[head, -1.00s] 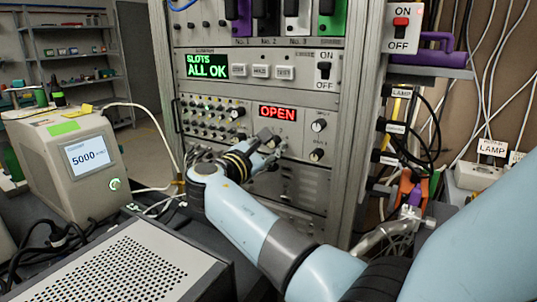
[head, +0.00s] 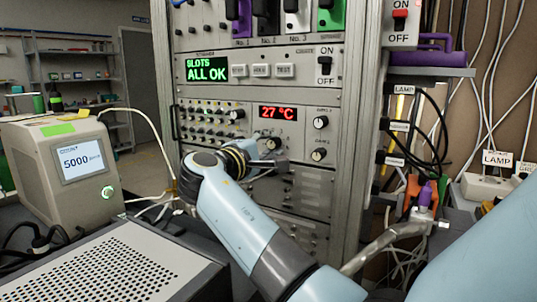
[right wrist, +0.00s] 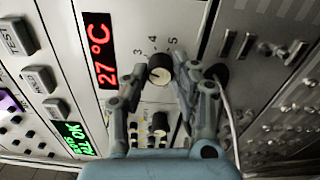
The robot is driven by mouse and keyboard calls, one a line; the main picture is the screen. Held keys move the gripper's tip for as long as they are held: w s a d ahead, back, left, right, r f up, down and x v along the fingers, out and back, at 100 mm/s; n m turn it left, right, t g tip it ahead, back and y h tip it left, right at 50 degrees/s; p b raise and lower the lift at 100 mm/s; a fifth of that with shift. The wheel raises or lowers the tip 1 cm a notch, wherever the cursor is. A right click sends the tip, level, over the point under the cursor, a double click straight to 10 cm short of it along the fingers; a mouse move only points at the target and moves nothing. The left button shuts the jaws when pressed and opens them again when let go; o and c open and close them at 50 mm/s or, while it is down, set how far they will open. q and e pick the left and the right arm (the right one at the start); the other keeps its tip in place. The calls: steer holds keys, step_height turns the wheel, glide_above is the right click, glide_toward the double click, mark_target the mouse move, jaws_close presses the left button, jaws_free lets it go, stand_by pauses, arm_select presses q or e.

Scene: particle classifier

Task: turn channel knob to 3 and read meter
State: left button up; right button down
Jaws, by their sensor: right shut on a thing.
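The meter panel's red display (head: 278,112) reads "27 °C" in the head view. The same display (right wrist: 99,50) is sideways at the upper left of the right wrist view. Below it is the dark channel knob (head: 272,143) with a pale cap. In the right wrist view the knob (right wrist: 160,70) has the numbers 3, 4 and 5 beside it; I cannot tell exactly where its mark points. My right gripper (head: 274,154) is shut on the knob, with its fingers (right wrist: 160,84) on either side. My left gripper is out of view.
Two more knobs (head: 320,122) (head: 319,154) stand right of the display. A patch panel (head: 211,122) of small sockets lies to its left. Above is a green "ALL OK" screen (head: 207,69). A beige box (head: 66,165) showing 5000 stands at left; cables hang at right.

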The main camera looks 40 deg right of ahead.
steer(key=shift+f+m, duration=0.2)
steer(key=shift+m, duration=0.1)
stand_by(0.4)
steer(key=c, duration=1.1)
jaws_free()
steer(key=shift+r, duration=0.1)
steer(key=shift+o, duration=0.2)
